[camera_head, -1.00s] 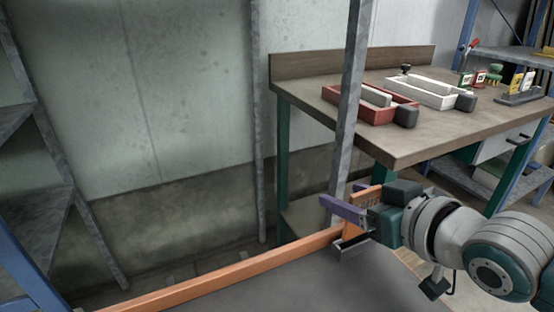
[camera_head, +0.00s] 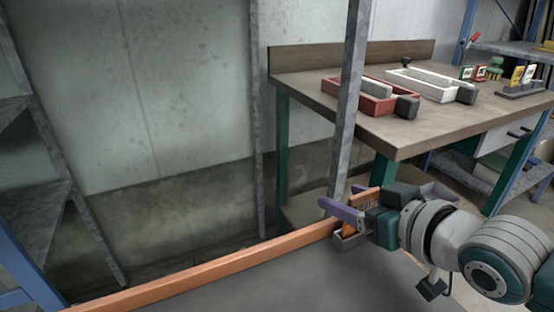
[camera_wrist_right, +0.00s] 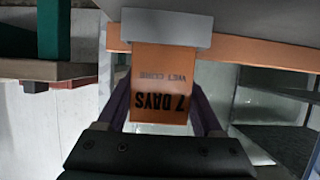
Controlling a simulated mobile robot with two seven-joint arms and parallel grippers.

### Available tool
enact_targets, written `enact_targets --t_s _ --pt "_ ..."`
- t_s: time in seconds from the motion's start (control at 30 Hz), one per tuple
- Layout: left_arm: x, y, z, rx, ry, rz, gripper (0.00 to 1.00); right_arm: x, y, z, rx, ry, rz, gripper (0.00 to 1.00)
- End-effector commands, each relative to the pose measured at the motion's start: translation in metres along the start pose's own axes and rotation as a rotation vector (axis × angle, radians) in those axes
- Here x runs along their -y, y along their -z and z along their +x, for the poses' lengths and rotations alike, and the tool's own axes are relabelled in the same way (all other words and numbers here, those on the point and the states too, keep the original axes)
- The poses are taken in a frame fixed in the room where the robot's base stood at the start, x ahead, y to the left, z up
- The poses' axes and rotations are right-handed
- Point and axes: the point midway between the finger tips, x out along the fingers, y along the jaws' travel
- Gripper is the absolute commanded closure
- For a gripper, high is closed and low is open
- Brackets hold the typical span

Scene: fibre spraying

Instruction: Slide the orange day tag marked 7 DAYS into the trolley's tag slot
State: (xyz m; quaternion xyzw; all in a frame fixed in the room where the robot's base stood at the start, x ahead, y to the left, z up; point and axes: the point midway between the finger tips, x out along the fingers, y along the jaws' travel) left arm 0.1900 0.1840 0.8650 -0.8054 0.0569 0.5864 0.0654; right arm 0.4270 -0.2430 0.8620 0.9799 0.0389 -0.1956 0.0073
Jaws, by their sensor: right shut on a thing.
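The orange day tag (camera_wrist_right: 160,88) shows "7 DAYS" and smaller "WET CURE" lettering, upside down, in the right wrist view. My right gripper (camera_wrist_right: 161,108) is shut on it, with a purple finger on either side. The grey tag slot (camera_wrist_right: 166,27) is at the tag's far end, where the tag's edge passes out of sight. In the head view my right gripper (camera_head: 350,214) holds the tag (camera_head: 368,198) upright over the slot (camera_head: 345,241). The tag's lower end meets the slot; how deep it sits is unclear. My left gripper is out of view.
The trolley's orange rail (camera_head: 200,269) edges its dark top (camera_head: 270,285). A grey upright post (camera_head: 346,110) stands close behind my right gripper. Beyond it, a workbench (camera_head: 410,140) carries a red tray (camera_head: 370,104), a white tray (camera_head: 428,90) and a tag rack (camera_head: 520,90).

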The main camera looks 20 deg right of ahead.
Motion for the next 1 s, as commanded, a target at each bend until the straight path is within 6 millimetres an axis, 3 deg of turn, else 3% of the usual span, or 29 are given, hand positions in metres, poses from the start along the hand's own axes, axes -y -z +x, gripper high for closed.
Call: enact_targets --t_s 0.33,0.37,0.63,0.87,1.0 --pt "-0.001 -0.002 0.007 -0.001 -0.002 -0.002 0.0 0.0 -0.008 0.004 -0.002 0.001 0.0 0.86" --pt "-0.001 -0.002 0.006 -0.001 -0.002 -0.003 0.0 0.0 -0.008 0.004 -0.002 0.001 0.0 0.3" --pt "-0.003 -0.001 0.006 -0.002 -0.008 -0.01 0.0 0.0 -0.007 0.003 -0.001 0.0 0.0 0.0" --pt "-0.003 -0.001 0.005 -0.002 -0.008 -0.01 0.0 0.0 -0.008 0.003 0.0 0.0 0.0 0.0" --pt "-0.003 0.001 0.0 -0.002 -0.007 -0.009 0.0 0.0 -0.007 -0.009 0.001 0.001 0.0 0.0"
